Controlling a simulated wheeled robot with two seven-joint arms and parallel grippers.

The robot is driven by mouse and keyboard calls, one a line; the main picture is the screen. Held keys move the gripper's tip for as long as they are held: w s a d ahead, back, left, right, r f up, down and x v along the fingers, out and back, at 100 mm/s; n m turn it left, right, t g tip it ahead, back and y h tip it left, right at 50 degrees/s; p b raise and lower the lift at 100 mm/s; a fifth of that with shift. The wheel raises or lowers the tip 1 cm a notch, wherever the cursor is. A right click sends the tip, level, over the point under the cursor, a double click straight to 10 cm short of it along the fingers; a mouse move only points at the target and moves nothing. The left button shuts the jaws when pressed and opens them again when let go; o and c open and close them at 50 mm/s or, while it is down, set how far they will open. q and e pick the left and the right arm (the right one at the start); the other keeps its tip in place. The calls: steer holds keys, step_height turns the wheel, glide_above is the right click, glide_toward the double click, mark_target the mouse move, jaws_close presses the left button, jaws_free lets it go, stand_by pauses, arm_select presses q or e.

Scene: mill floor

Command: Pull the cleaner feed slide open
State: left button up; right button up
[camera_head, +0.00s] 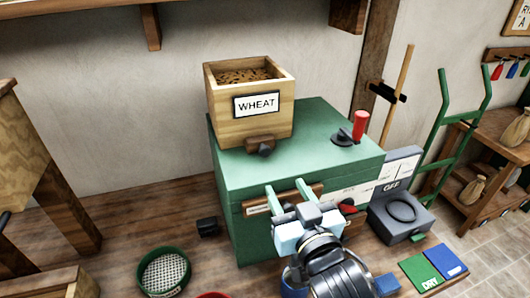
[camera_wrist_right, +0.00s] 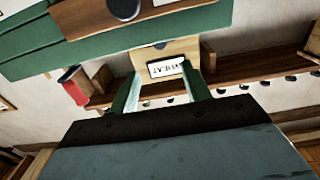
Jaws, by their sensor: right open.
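The green cleaner (camera_head: 232,180) carries a wooden hopper (camera_head: 222,103) labelled WHEAT, with grain inside. A small wooden slide (camera_head: 259,142) with a dark knob sits at the foot of the hopper's front, close against it. In the right wrist view the hopper (camera_wrist_right: 150,52) shows upside down, its dark knob (camera_wrist_right: 160,45) at its near edge. My right gripper (camera_head: 286,188) is open and empty, in front of the cleaner and below the slide. Its two green fingers (camera_wrist_right: 162,70) are apart, with the hopper showing between them. My left gripper is out of view.
A wooden strip (camera_head: 257,209) with a label crosses the cleaner's front, partly behind my gripper. A red-handled lever (camera_head: 360,126) stands on the cleaner's top right. A grey OFF switch box (camera_head: 400,218) is at right. A round sieve (camera_head: 163,272) lies at lower left.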

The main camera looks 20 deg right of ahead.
glide_toward(266, 153)
steer(key=shift+w+r, duration=0.1)
steer(key=shift+w, duration=0.4)
steer(key=w, duration=0.6)
steer(key=shift+w+a+p, duration=0.1)
steer(key=shift+w+p, duration=0.15)
steer(key=shift+p, duration=0.15)
steer(key=shift+w, duration=0.35)
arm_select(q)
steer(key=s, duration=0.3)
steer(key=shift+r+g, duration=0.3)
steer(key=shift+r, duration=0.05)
arm_select(e)
jaws_close()
